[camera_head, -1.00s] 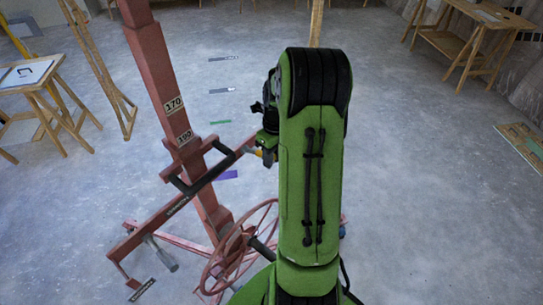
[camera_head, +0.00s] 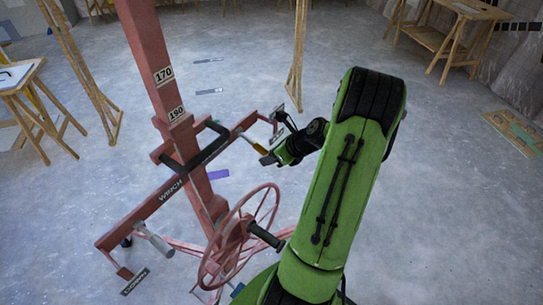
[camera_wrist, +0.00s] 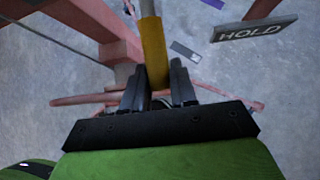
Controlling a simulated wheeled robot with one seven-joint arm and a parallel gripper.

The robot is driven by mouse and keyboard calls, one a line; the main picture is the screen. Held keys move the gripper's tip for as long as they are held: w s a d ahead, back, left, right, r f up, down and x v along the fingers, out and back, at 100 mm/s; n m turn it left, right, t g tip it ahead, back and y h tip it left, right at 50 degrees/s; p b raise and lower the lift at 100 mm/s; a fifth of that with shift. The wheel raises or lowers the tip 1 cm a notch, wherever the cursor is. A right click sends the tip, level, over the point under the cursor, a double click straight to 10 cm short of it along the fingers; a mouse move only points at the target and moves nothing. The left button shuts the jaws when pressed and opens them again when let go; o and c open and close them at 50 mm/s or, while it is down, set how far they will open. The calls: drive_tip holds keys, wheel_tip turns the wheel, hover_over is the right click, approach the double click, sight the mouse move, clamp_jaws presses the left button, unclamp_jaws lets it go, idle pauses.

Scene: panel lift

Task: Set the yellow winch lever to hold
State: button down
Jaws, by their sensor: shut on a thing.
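The yellow winch lever (camera_head: 259,147) is a grey rod with a yellow grip, on the right end of the red cross beam of the panel lift. My gripper (camera_head: 268,157) is at the grip's lower end. In the wrist view the yellow grip (camera_wrist: 153,50) runs down between the two black fingers of my gripper (camera_wrist: 160,80), which are shut on it. A dark HOLD plate (camera_wrist: 254,32) stands to the right of the lever in the wrist view, apart from it.
The red lift mast (camera_head: 150,55) with 170 and 190 labels stands left of my gripper. A red handwheel (camera_head: 240,235) with a black knob is below. A grey handle (camera_head: 155,240) hangs at the beam's left end. Wooden trestles stand farther back; the floor at right is mostly clear.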

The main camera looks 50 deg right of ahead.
drive_tip(key=shift+w+f+t+b, duration=0.25)
drive_tip(key=shift+f+t+b, duration=0.4)
drive_tip(key=shift+f, duration=0.35)
drive_tip(key=shift+a, duration=0.1)
drive_tip(key=c, duration=1.2)
unclamp_jaws()
drive_tip(key=shift+c, duration=0.2)
drive_tip(key=o, duration=0.3)
drive_tip(key=shift+w, duration=0.15)
drive_tip(key=p+v, duration=0.3)
drive_tip(key=v, duration=1.2)
drive_tip(key=shift+s+d, duration=0.25)
drive_tip(key=shift+s, duration=0.15)
drive_tip(key=shift+r, duration=0.1)
